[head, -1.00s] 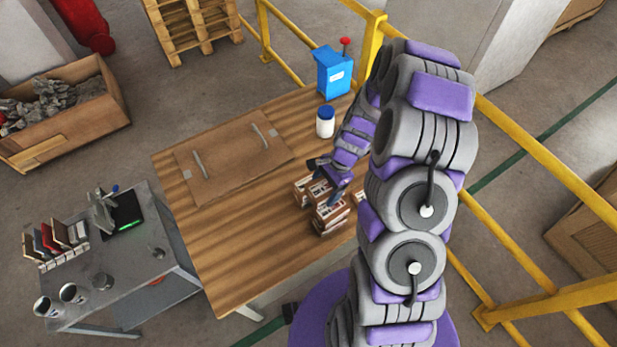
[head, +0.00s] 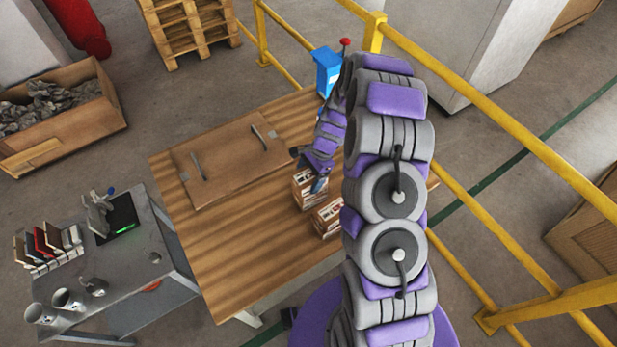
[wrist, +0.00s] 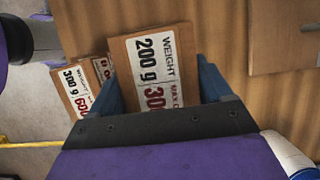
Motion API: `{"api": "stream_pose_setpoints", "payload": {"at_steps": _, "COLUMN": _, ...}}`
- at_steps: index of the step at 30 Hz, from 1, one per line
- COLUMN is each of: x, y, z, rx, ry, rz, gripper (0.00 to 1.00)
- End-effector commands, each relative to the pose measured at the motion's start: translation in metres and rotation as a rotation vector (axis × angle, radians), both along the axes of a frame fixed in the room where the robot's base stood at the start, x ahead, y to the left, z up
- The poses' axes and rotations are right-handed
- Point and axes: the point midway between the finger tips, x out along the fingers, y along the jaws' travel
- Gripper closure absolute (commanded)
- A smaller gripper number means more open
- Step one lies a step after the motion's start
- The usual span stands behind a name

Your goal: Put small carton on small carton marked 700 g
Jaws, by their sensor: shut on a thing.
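My gripper (wrist: 155,95) is shut on a small brown carton (wrist: 148,65) in the wrist view. Its white label reads "WEIGHT 200 g", with a red number partly hidden by the gripper. Two more small cartons show to its left: one marked 300 g (wrist: 75,92) and one with a mostly covered label (wrist: 102,66). In the head view my gripper (head: 313,174) is at a small carton (head: 304,196) near the table's right side. More small cartons (head: 328,224) stand just in front and to the right. No 700 g mark is readable.
A large flat brown box (head: 228,165) with two handles lies on the wooden table (head: 215,250). A blue container (head: 326,70) stands at the table's back. A white and blue bottle (wrist: 288,152) is beside my gripper. Yellow railing (head: 520,130) runs along the right.

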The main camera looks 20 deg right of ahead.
Motion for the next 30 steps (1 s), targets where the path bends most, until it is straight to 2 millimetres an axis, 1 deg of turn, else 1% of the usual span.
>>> {"api": "stream_pose_setpoints", "payload": {"at_steps": 5, "x": 0.0, "y": -0.002, "z": 0.0, "rx": 0.002, "ry": 0.0, "rz": -0.001, "gripper": 0.59}}
{"api": "stream_pose_setpoints", "payload": {"at_steps": 6, "x": 0.0, "y": -0.002, "z": 0.0, "rx": 0.002, "ry": 0.0, "rz": -0.001, "gripper": 0.18}}
{"api": "stream_pose_setpoints", "payload": {"at_steps": 12, "x": 0.0, "y": 0.0, "z": 0.0, "rx": 0.001, "ry": 0.001, "rz": -0.001, "gripper": 0.0}}
{"api": "stream_pose_setpoints", "payload": {"at_steps": 20, "x": 0.0, "y": 0.0, "z": 0.0, "rx": 0.0, "ry": 0.0, "rz": -0.001, "gripper": 0.0}}
{"api": "stream_pose_setpoints", "payload": {"at_steps": 23, "x": 0.0, "y": -0.001, "z": 0.004, "rx": 0.001, "ry": 0.001, "rz": -0.001, "gripper": 0.0}}
{"api": "stream_pose_setpoints", "payload": {"at_steps": 26, "x": 0.001, "y": -0.004, "z": 0.012, "rx": 0.002, "ry": 0.0, "rz": -0.002, "gripper": 0.0}}
{"api": "stream_pose_setpoints", "payload": {"at_steps": 30, "x": 0.004, "y": -0.013, "z": 0.032, "rx": 0.002, "ry": -0.002, "rz": -0.004, "gripper": 0.0}}
